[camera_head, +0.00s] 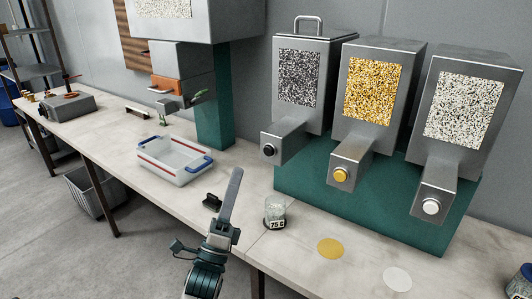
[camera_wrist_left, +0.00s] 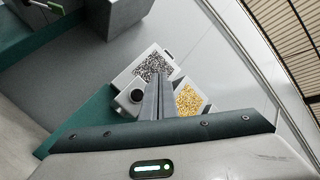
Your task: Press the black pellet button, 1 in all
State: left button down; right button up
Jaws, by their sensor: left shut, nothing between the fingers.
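The black pellet button (camera_head: 269,150) is a round black knob on the front of the leftmost dispenser's spout, below a window of dark speckled pellets (camera_head: 299,78). In the left wrist view the button (camera_wrist_left: 137,95) shows just left of my fingers. My left gripper (camera_head: 237,173) is shut and empty, its fingers pointing up, in front of the dispenser and lower left of the button in the head view. It appears apart from the button. The same gripper shows in the left wrist view (camera_wrist_left: 157,80), its fingers hiding part of the dispensers. My right gripper is not in view.
A clear cup (camera_head: 275,216) marked 75 G stands on the table below the black button. A yellow button (camera_head: 340,175) and a white button (camera_head: 431,207) are on the neighbouring dispensers. A yellow disc (camera_head: 330,248) and a white disc (camera_head: 397,278) lie in front. A clear bin (camera_head: 174,160) stands left.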

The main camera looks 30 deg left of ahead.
aim_at(269, 151)
pick_arm(q)
jog(key=shift+w, duration=0.15)
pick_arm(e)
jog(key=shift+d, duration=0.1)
pick_arm(q)
jog(key=w+b, duration=0.1)
jog(key=w, duration=0.7)
jog(key=shift+w+d+b, duration=0.3)
jog(key=shift+d+b, duration=0.05)
jog(key=shift+b, duration=0.05)
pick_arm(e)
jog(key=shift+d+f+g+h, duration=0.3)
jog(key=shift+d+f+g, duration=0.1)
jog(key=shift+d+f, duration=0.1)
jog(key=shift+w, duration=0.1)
pick_arm(q)
jog(key=shift+w, duration=0.4)
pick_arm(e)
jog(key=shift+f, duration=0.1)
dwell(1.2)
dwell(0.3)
